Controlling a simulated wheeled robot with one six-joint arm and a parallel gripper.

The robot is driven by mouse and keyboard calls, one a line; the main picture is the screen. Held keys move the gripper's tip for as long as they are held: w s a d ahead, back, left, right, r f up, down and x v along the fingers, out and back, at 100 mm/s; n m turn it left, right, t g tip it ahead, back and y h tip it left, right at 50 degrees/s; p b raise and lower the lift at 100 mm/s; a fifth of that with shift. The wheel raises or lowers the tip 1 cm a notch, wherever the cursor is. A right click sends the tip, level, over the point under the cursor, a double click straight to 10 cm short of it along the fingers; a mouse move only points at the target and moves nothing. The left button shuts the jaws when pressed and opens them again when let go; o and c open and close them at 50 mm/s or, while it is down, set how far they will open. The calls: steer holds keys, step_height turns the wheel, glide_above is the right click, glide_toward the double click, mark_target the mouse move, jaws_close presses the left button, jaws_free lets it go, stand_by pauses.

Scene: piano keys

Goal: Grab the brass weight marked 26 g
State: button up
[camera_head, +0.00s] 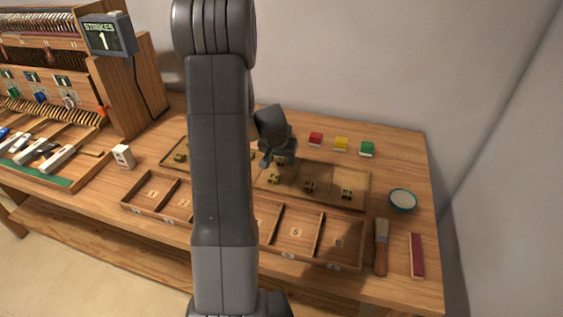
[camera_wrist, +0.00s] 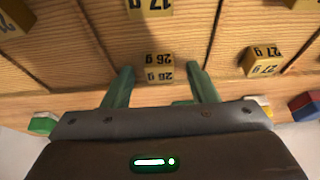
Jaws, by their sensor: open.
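The brass weight marked 26 g (camera_wrist: 159,69) sits on a wooden tray in the wrist view, between the two fingers of my gripper (camera_wrist: 160,82). The fingers are apart, one on each side of it, with a gap showing on both sides. In the head view my gripper (camera_head: 274,160) is over the back row of the weight tray (camera_head: 357,176). The 26 g weight cannot be made out there, as my arm and gripper cover that area.
Neighbouring weights are one marked 27 g (camera_wrist: 262,61) and one marked 17 g (camera_wrist: 150,6). A bowl (camera_head: 403,200), a brush (camera_head: 381,247) and a sorting box (camera_head: 329,254) are nearby.

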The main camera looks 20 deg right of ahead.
steer(key=shift+c, duration=0.2)
steer(key=c, duration=1)
steer(key=shift+r, duration=0.1)
